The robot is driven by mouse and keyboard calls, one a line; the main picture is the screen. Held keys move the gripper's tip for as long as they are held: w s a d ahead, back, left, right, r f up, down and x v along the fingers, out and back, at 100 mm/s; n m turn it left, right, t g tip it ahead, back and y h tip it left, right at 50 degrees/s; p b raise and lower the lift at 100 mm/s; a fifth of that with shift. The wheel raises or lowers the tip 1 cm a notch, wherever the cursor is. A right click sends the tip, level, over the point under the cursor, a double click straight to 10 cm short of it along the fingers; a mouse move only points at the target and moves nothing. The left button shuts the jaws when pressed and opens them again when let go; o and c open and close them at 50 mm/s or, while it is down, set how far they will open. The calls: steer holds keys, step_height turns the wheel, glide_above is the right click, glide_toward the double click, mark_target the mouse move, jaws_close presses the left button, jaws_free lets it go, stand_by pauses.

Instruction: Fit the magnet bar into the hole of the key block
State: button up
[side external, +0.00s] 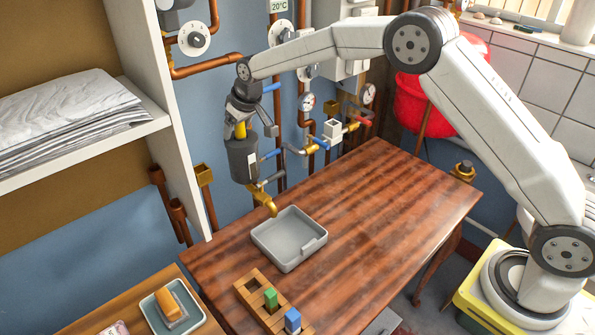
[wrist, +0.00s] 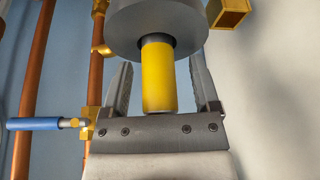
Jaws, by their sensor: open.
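A yellow cylinder (wrist: 160,82), which looks like the magnet bar, stands with its upper end in the picture at the dark opening of a round grey block (wrist: 125,28), which looks like the key block. The bar looks partly inside the block. My gripper (wrist: 160,60) is open, with one finger on each side of the bar and gaps visible. In the side view my gripper (side external: 248,129) points down over the block.
Brass taps (side external: 265,200) and copper pipes (side external: 190,71) are close by the wall. A grey tray (side external: 262,252) sits on the wooden table (side external: 385,200). A wooden rack (side external: 245,288) holds green and blue blocks. A white shelf (side external: 150,125) stands left. The table's right side is clear.

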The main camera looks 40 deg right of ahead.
jaws_close()
steer(key=shift+r, duration=0.1)
steer(key=shift+r, duration=4.95)
